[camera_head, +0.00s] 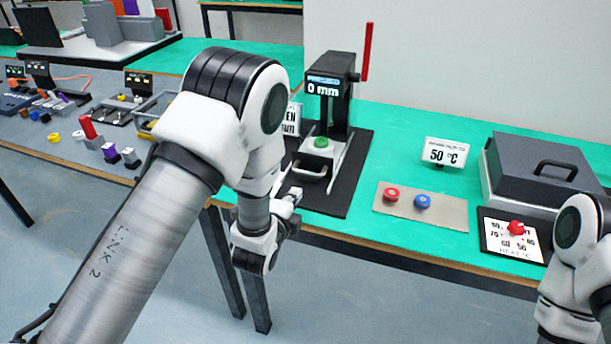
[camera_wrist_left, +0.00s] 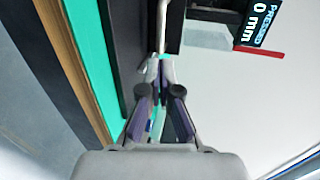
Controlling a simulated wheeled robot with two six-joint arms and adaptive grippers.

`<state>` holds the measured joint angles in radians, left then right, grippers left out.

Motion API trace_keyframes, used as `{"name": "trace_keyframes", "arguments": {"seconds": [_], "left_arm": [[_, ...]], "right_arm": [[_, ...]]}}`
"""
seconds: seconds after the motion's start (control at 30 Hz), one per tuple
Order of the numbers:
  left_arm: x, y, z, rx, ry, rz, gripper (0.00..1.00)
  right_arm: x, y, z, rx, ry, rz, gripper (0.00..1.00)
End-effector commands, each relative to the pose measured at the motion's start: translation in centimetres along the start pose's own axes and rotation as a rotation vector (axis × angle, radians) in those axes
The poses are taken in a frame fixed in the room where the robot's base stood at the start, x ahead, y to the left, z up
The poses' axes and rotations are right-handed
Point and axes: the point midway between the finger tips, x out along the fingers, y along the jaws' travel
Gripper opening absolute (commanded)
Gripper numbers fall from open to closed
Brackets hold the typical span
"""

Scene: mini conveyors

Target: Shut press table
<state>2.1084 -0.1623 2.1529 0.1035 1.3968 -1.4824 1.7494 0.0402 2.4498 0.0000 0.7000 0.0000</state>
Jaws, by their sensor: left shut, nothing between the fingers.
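The press (camera_head: 338,90) is a black column on a dark base, with a raised red lever and a display reading 0 mm. Its grey press table (camera_head: 333,160) sits out in front of the column with a round green piece (camera_head: 320,142) on it. A pale bar handle (camera_head: 308,174) is on the table's front. My left gripper (camera_head: 292,196) is shut and empty, just in front of the handle. In the left wrist view the closed fingertips (camera_wrist_left: 160,62) are close to a pale rod (camera_wrist_left: 162,25), probably the handle; contact cannot be told. My right gripper is out of view.
Right of the press are a plate with a red button (camera_head: 391,194) and a blue button (camera_head: 423,201), a 50 °C sign (camera_head: 446,153) and a grey lidded box (camera_head: 545,170). Small parts lie on the left table. My left arm hides part of the press base.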

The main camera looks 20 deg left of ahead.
Motion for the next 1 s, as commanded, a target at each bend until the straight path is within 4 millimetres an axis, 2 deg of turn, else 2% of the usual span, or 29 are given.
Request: {"name": "trace_keyframes", "arguments": {"seconds": [0.2, 0.4, 0.53, 0.87, 1.0], "left_arm": [[4.8, -0.2, 0.1, -0.002, -0.001, -0.003, 0.00], [8.0, -0.2, 0.1, -0.002, -0.001, -0.001, 0.00], [8.8, -0.1, 0.1, -0.001, -0.001, 0.000, 0.00], [9.0, 0.0, 0.1, -0.001, -0.001, -0.001, 0.00], [10.8, 0.0, 0.0, -0.002, -0.001, -0.004, 0.00]], "right_arm": [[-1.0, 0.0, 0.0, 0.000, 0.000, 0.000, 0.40], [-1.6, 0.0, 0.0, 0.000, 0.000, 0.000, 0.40], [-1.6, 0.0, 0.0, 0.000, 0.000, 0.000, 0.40], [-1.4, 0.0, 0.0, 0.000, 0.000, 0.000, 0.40], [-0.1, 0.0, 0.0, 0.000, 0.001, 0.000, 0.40]]}}
